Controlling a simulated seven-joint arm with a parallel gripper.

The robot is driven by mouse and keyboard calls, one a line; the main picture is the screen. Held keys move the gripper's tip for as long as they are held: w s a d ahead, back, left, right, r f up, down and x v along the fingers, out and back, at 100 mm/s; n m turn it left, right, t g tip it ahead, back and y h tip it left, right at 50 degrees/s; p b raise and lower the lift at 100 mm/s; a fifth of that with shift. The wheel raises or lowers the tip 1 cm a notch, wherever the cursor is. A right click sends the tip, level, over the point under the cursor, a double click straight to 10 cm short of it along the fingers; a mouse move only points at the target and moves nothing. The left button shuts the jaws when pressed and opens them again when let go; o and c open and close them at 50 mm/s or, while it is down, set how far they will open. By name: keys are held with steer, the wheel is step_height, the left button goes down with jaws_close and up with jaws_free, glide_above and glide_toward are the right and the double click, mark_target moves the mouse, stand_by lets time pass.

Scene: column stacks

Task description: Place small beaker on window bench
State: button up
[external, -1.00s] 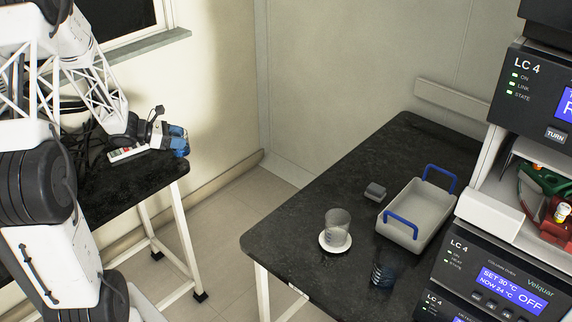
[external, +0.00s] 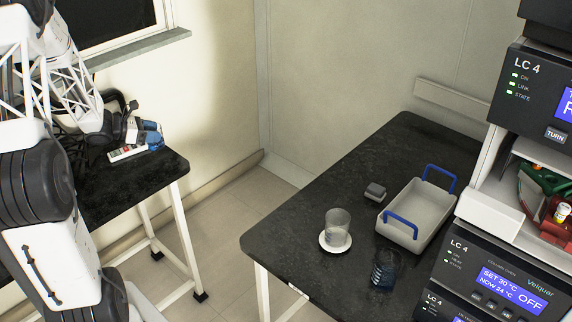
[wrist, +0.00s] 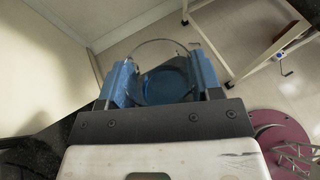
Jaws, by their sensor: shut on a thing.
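My gripper (external: 150,137), with blue fingers, is over the black window bench (external: 140,185) at the left, under the window. In the wrist view my gripper (wrist: 163,72) is shut on a small clear beaker (wrist: 166,88), whose round rim and blue-looking base show between the fingers. In the external view the held beaker is hard to make out against the blue fingers. I cannot tell whether it touches the bench top.
A white power strip (external: 128,153) and dark cables (external: 98,150) lie by my gripper. The bench's front part is clear.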

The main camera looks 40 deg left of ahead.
steer(key=shift+f, duration=2)
steer(key=shift+f, duration=2)
steer(key=shift+f, duration=0.15)
steer(key=o, duration=1)
steer(key=shift+c, duration=0.2)
steer(key=shift+r, duration=0.2)
steer(key=shift+v, duration=3.75)
